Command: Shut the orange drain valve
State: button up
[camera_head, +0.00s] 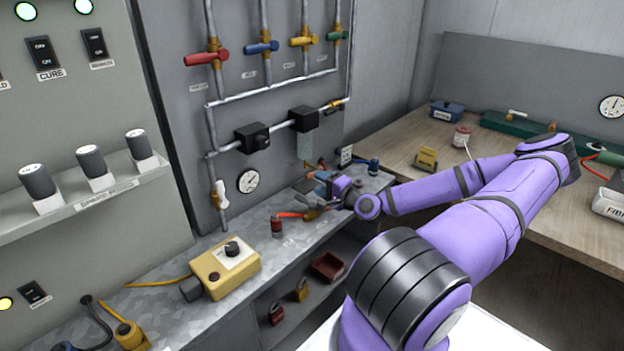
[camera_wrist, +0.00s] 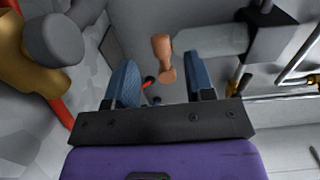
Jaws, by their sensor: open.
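The drain valve shows in the wrist view as a small orange-brown lever (camera_wrist: 163,58) at the end of a grey cylindrical bowl (camera_wrist: 208,42). In the head view the bowl (camera_head: 304,148) hangs below a black unit on the pipe, and the valve is too small and covered to make out clearly. My gripper (camera_head: 322,182) is just below the bowl, over the metal bench. In the wrist view its two blue fingers (camera_wrist: 163,80) are open and empty. The lever appears between and beyond the fingertips, with gaps on both sides; I cannot tell the exact depth.
A brass fitting with a grey knob (camera_wrist: 50,38) and a red hose are close to my left finger. A gauge (camera_head: 248,181), a yellow control box (camera_head: 222,268) and a red-capped fitting (camera_head: 277,227) are left of my gripper. Coloured valves line the pipes above.

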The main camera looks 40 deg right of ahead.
jog(key=shift+s, duration=2.8)
jog(key=shift+d, duration=0.1)
